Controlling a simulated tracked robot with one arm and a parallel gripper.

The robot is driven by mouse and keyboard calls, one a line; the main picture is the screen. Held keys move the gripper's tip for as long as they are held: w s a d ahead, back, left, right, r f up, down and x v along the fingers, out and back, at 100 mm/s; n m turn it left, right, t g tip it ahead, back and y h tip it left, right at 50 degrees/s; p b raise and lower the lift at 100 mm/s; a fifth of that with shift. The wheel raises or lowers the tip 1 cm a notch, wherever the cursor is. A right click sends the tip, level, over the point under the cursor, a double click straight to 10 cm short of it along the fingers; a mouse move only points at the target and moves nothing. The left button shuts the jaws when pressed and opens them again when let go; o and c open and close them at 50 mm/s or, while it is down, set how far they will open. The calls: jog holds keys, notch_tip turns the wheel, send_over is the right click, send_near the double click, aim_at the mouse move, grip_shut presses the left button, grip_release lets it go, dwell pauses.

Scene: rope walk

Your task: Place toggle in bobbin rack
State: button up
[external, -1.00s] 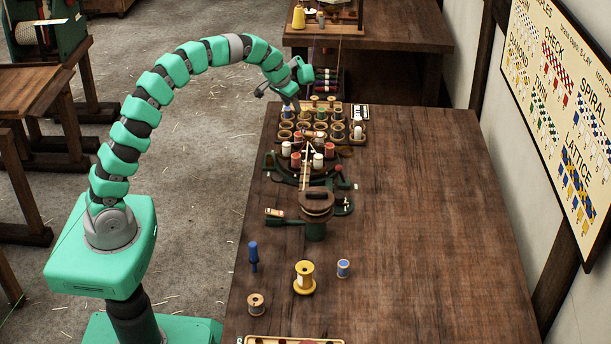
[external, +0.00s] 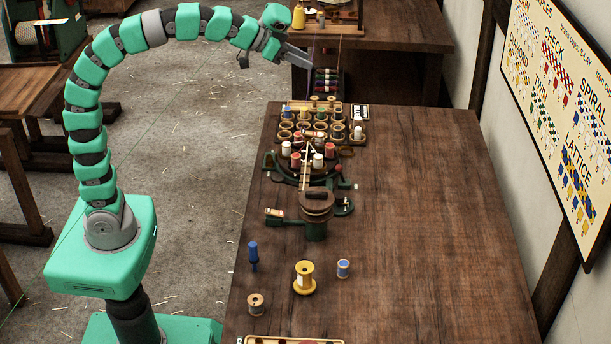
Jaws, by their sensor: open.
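The bobbin rack (external: 286,125) stands at the far end of the long wooden table, with round wooden cups and several spools in it. A small brown-and-pale piece (external: 314,134) lies sideways at the rack's near rows; it may be the toggle, but it is too small to be sure. My gripper (external: 300,57) is raised above and beyond the rack, near the far table edge. It is open, and I see nothing held in it.
A green stand with a brown round top (external: 316,203) is in front of the rack. The table's right half is clear.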

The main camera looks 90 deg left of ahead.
jog(key=s+d+r+m+t+h, duration=0.2)
jog(key=s+d+r+t, duration=0.1)
jog(key=s+d+r, duration=0.8)
jog(key=d+r, duration=0.2)
jog(key=d, duration=0.1)
jog(key=shift+s+d+m+t, duration=0.3)
jog(key=shift+s+m+t, duration=0.05)
jog(key=shift+m+t, duration=0.05)
